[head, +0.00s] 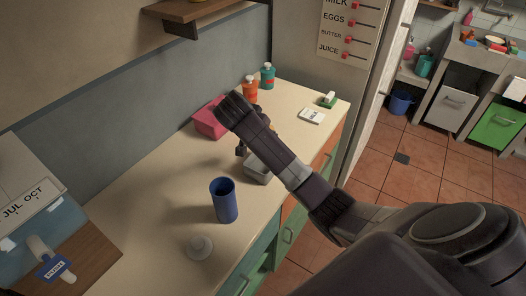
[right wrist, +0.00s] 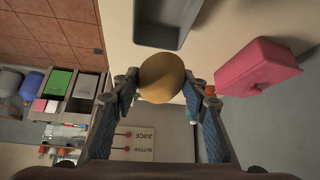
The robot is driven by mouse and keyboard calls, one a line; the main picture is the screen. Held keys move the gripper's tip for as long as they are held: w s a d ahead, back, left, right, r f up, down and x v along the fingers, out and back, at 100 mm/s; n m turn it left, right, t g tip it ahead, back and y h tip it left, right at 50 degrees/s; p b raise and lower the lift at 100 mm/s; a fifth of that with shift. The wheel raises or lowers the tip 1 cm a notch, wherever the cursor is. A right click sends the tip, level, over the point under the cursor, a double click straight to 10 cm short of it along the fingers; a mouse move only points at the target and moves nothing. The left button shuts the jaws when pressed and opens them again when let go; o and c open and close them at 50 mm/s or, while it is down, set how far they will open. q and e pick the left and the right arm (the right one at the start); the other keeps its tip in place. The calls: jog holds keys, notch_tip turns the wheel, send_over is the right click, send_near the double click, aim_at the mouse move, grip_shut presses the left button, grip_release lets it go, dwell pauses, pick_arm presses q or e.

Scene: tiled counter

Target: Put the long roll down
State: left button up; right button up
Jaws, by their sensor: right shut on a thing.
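In the right wrist view my right gripper (right wrist: 162,82) is shut on the long roll (right wrist: 168,78), a tan-brown thing that shows there as a rounded shape between the two fingertips. Its length cannot be made out from this angle. In the head view my right arm reaches over the counter and hides most of the gripper; only a dark part of the gripper (head: 241,149) shows below the wrist, near the grey tray. My left gripper is in neither view.
A calendar stand (head: 40,225) is at left. Bare counter lies left of the cup.

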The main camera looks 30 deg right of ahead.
notch_tip(320, 180, down, 8)
jog(key=shift+r+p, duration=0.1)
jog(key=shift+p, duration=0.45)
jog(key=shift+f, duration=0.25)
jog(key=shift+f, duration=0.65)
jog(key=o, duration=1.2)
jog(key=shift+o, duration=0.2)
jog(key=shift+r, duration=0.15)
